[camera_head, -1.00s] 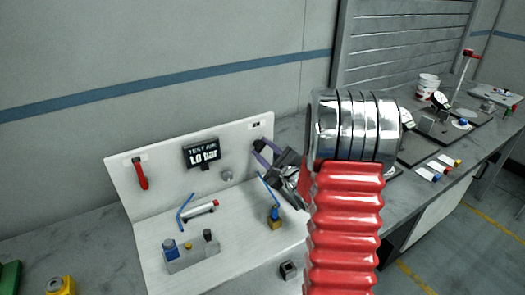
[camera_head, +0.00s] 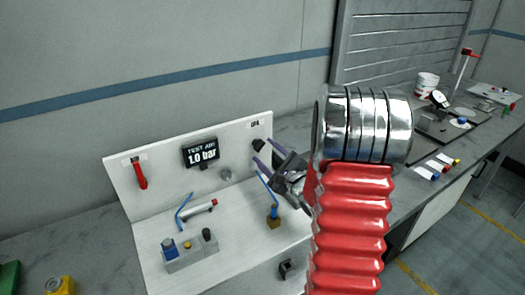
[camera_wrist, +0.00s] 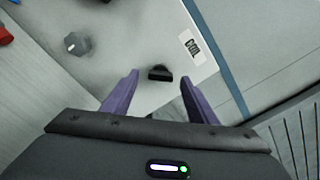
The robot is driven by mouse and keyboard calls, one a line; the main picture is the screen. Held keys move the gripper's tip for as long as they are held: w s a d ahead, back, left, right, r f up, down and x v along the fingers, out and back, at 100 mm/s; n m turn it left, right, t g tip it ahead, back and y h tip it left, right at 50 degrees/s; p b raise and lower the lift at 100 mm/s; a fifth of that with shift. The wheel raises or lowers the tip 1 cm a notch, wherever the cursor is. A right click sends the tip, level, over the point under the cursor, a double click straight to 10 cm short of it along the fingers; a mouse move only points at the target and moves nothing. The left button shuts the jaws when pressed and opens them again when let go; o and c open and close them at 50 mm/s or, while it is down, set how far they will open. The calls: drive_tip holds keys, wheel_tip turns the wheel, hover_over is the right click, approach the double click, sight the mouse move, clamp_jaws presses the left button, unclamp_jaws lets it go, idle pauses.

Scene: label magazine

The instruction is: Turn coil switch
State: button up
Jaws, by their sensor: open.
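The coil switch is a black knob (camera_head: 258,145) high at the right end of the white panel, under a small label. In the wrist view the black knob (camera_wrist: 160,74) is beside the COIL label (camera_wrist: 192,47). My gripper (camera_head: 267,156) is open, with its purple fingers pointing at the knob. In the wrist view, the open gripper (camera_wrist: 159,80) has one finger on each side of the knob's line, with nothing between the fingers. The knob sits just beyond the fingertips. I cannot tell how deep the gap is, and I see no contact.
The white panel (camera_head: 165,155) also carries a red lever (camera_head: 140,175), a display (camera_head: 200,153) reading 1.0 bar and a grey knob (camera_head: 226,174). A block with buttons (camera_head: 190,254) and a brass fitting (camera_head: 273,220) with a blue tube stand on its base.

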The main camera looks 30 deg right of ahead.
drive_tip(key=s, duration=1)
drive_tip(key=shift+s+a, duration=0.35)
